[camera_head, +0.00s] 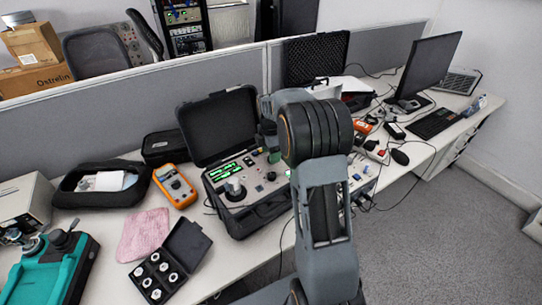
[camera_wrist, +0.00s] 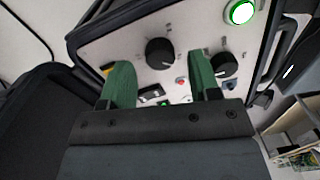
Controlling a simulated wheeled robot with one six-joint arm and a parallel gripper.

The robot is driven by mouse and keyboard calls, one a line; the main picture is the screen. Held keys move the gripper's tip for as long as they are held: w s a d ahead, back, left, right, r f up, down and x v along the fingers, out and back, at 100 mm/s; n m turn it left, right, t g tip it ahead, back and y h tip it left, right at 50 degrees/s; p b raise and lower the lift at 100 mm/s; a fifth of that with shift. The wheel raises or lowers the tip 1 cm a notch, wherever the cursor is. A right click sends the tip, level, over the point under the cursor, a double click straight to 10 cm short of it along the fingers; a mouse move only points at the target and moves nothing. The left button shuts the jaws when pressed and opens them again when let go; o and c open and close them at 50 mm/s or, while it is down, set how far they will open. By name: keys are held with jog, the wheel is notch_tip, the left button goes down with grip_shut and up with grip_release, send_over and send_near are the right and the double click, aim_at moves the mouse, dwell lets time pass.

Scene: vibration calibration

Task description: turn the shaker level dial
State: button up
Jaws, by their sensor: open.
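In the wrist view a pale panel carries a black round dial (camera_wrist: 160,53) near the middle and a second black dial (camera_wrist: 225,66) to its right. Their labels are too small to read, so I cannot tell which is the shaker level dial. My gripper (camera_wrist: 161,62) is open, with one green finger on each side of the middle dial in the picture. In the head view the open black case (camera_head: 219,126) holds a control panel (camera_head: 236,207), partly hidden by my arm.
A lit green button (camera_wrist: 240,12) and a small red button (camera_wrist: 181,83) sit on the panel. Left of the case are an orange multimeter (camera_head: 175,186), a pink cloth (camera_head: 144,234) and a small black box of round parts (camera_head: 187,243). A monitor (camera_head: 430,66) stands far right.

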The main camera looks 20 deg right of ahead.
jog(key=shift+f, duration=0.8)
jog(key=shift+c, duration=0.3)
jog(key=c, duration=0.9)
jog(key=shift+o, duration=0.2)
jog(key=shift+m, duration=0.3)
